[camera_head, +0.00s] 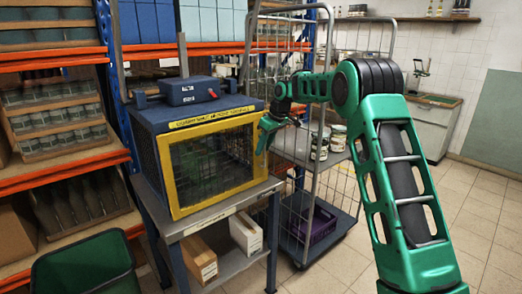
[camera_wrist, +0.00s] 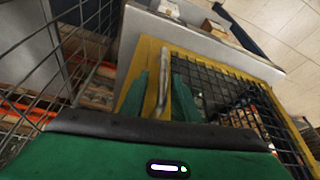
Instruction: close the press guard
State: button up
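The press is a blue box (camera_head: 146,160) on a metal stand. Its guard is a yellow-framed mesh door (camera_head: 166,176) across the front, and it looks flush or nearly so with the box; I cannot tell if a small gap remains. In the wrist view the guard's yellow frame and dark mesh (camera_wrist: 222,84) fill the middle and right. A grey bar handle (camera_wrist: 164,72) stands on the frame. My gripper (camera_head: 265,135) is at the guard's right edge. In the wrist view my gripper's green fingers (camera_wrist: 160,92) are apart, one on each side of the handle; contact is not clear.
A wire cage trolley (camera_head: 322,190) with jars and a purple crate stands just right of the press. Shelves with jars (camera_head: 60,120) stand at left, with a green bin (camera_head: 85,265) in front. The stand's lower shelf holds boxes (camera_head: 246,233). Tiled floor is free at right.

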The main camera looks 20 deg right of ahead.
jog(key=v, duration=1)
jog(key=shift+r, duration=0.35)
